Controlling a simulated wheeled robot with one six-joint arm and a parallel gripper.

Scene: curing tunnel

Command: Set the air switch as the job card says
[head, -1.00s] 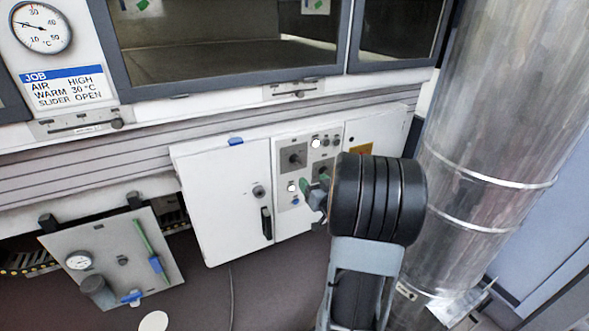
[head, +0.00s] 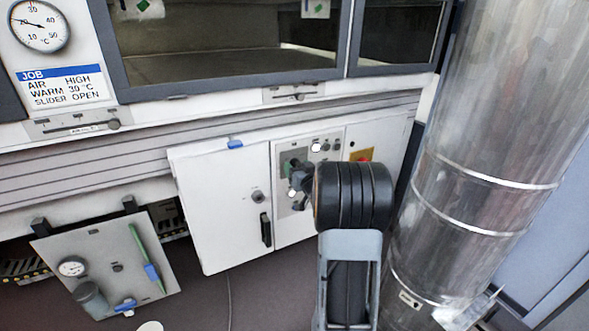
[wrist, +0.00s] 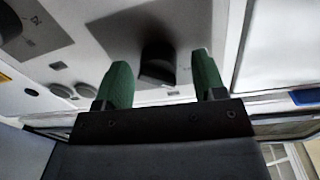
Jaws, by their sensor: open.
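The job card (head: 61,88) at the left in the head view reads AIR HIGH, WARM 30 °C, SLIDER OPEN. My gripper (head: 292,172) is in front of the white control panel (head: 322,144), over its upper left switch plate. In the wrist view my gripper (wrist: 162,82) is open. Its green fingertips stand apart with a dark rotary knob (wrist: 158,62) between them in the picture. I cannot tell whether they touch it. The knob's label and setting are not readable, and my gripper hides most of it in the head view.
A second switch plate (wrist: 35,28) is at the upper left in the wrist view. A white cabinet door (head: 222,205) is left of the panel. A shiny duct (head: 490,150) stands close to the right of my arm. A red button on yellow (head: 361,156) is nearby.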

